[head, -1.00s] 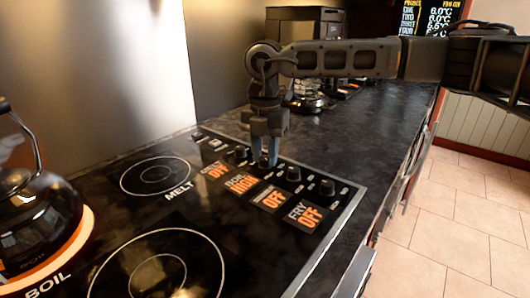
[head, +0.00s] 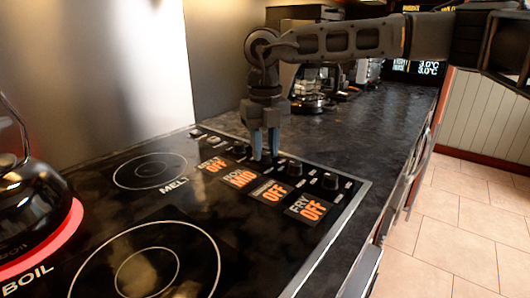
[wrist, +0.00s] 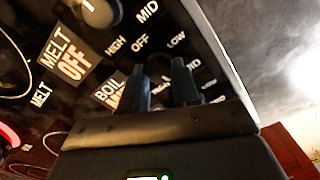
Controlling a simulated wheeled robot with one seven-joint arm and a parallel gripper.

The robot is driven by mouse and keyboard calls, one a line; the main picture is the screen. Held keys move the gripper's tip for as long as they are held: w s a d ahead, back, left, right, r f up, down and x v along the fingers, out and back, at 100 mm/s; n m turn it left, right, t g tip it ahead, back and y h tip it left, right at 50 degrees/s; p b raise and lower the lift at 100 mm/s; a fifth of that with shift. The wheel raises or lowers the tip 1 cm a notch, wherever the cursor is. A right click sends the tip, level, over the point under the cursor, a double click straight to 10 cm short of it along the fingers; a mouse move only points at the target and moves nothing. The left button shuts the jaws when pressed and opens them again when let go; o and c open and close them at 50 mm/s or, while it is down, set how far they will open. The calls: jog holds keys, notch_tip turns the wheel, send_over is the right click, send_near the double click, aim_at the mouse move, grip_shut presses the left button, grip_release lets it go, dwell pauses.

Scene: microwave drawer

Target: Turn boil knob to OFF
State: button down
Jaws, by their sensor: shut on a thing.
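My gripper (head: 265,152) points down at the row of knobs on the stove panel, its two blue-grey fingers shut on the boil knob. In the wrist view, my gripper (wrist: 163,88) has the dark rounded boil knob (wrist: 159,66) between its fingertips, with OFF, HIGH and LOW labels around it. The knob's exact pointing is hard to tell. The boil display (head: 241,178) is lit orange and seems to read MID, though it is blurred; a finger partly hides it in the wrist view. The boil burner (head: 62,240) glows red under a dark kettle (head: 35,205).
The melt display (head: 213,164), a third display (head: 272,194) and the fry display (head: 311,208) read OFF. Neighbouring knobs (head: 294,168) and (head: 329,180) stand close to my fingers. A coffee maker (head: 310,85) stands behind on the dark counter. Floor is clear at right.

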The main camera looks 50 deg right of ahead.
jog(key=n+b, duration=0.1)
jog(key=n, duration=0.3)
jog(key=shift+n, duration=0.3)
jog(key=n, duration=0.3)
jog(key=shift+n+b, duration=0.4)
jog(key=n, duration=1.2)
jog(key=shift+n, duration=0.3)
jog(key=n, duration=0.3)
jog(key=shift+n, duration=0.3)
jog(key=n, duration=0.4)
jog(key=shift+n+p, duration=0.3)
jog(key=shift+n, duration=1.8)
